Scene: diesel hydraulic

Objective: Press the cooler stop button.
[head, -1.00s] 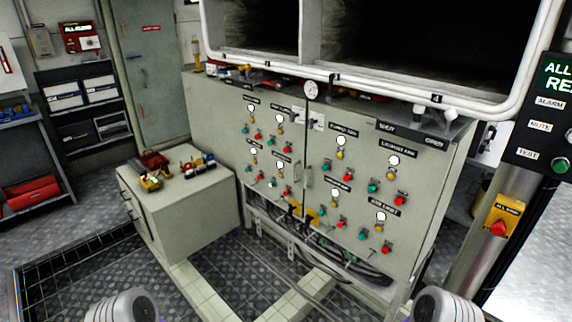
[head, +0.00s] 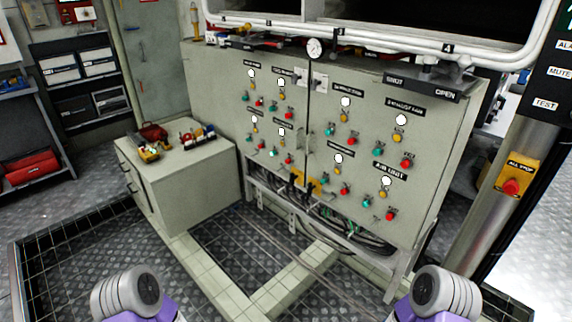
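A pale green control cabinet (head: 222,95) stands ahead with two doors. Its doors carry several groups, each with a black label, a white round lamp, a yellow knob, a green button and a red button. Red buttons include the upper right one (head: 407,163), the lower right one (head: 389,216), the right door's upper left one (head: 354,141) and its lower left one (head: 348,198). Most labels are too small to read, so I cannot tell which group is the cooler. Neither gripper is in view; only parts of my arms show at the bottom edge.
A low cabinet (head: 185,170) with tools on top stands left of the control cabinet. White pipes (head: 385,42) run above it. A yellow all-stop box (head: 519,175) is on a post at right. Cables hang below the doors. A raised tiled edge (head: 300,283) crosses the floor ahead.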

